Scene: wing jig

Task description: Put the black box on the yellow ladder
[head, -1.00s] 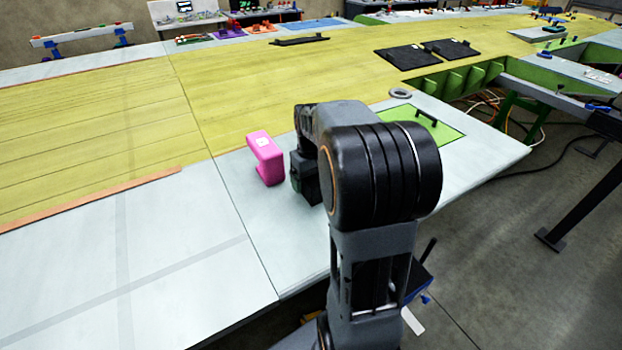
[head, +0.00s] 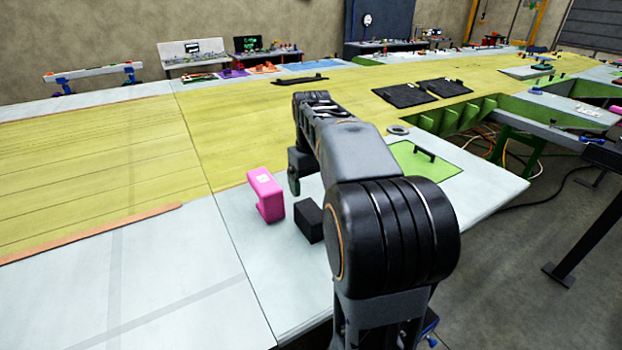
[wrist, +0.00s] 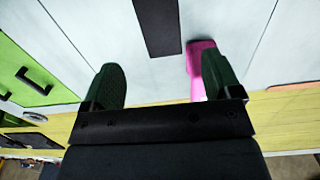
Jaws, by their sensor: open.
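The black box (head: 309,220) stands on the pale grey tabletop near its front edge, partly hidden by my arm in the head view. In the wrist view the black box (wrist: 158,25) shows at the top, beyond the fingertips and apart from them. My gripper (head: 294,182) is just behind the box in the head view, seen from the side. In the wrist view my gripper (wrist: 163,75) is open, with two dark green fingers wide apart and nothing between them. I cannot make out a yellow ladder for certain; yellow uprights (head: 546,22) show at the far back wall.
A pink block (head: 266,193) stands left of the black box. A green plate with a black handle (head: 425,160) lies to the right on the table. Black panels (head: 405,95) lie on the yellow wing surface (head: 90,140). The front-left tabletop is clear.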

